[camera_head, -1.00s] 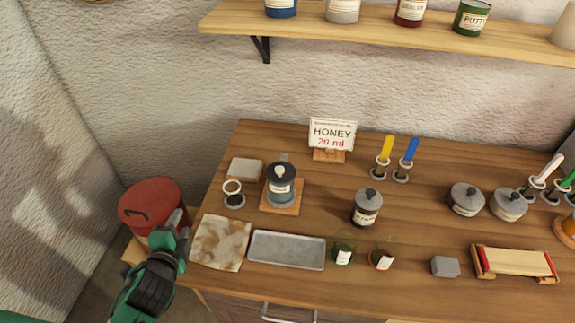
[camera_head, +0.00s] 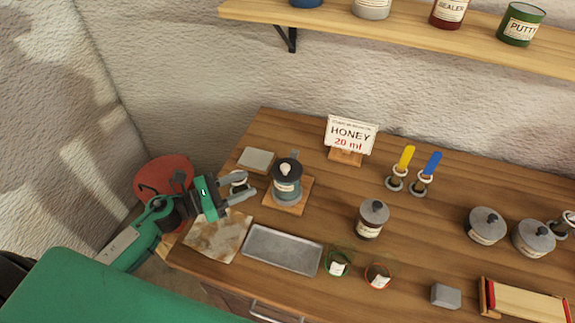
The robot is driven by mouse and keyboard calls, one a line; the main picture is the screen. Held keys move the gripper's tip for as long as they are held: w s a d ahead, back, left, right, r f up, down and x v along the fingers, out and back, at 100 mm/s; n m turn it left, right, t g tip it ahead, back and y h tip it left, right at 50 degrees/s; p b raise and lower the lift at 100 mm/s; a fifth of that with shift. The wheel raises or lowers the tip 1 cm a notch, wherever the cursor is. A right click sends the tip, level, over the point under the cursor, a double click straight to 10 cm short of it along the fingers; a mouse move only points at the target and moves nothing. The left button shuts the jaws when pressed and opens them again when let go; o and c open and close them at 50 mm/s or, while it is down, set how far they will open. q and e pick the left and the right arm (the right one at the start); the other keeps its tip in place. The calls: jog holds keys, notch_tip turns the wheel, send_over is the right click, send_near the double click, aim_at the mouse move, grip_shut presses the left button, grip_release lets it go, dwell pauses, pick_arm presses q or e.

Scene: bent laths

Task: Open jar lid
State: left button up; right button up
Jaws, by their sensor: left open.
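A dark grey jar (camera_head: 286,188) with a label, a lid and a pale knob (camera_head: 286,169) stands on a small wooden board at the left of the table. Its lid is on. My left gripper (camera_head: 252,190) is open just to the left of this jar, its fingers pointing right toward it and apart from it. More lidded jars stand on the table: one at the middle (camera_head: 372,219) and two at the right (camera_head: 486,226) (camera_head: 532,238).
A honey sign (camera_head: 351,134) stands behind. A metal tray (camera_head: 282,250), a stained cloth (camera_head: 217,236) and two small glasses (camera_head: 338,263) (camera_head: 378,275) lie along the front. Yellow and blue-handled tools (camera_head: 404,160) stand at the back. A red bin (camera_head: 160,181) is at the left.

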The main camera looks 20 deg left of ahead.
aim_at(285, 166)
pick_arm(q)
jog(key=p+x, duration=0.2)
jog(key=x, duration=0.3)
jog(key=p+x, duration=0.3)
jog(key=x, duration=0.3)
jog(key=shift+w+r, duration=0.15)
jog(key=shift+r, duration=0.05)
jog(key=shift+w+d+f, duration=0.15)
jog(key=shift+w+d, duration=0.15)
jog(key=shift+d, duration=0.15)
grip_shut()
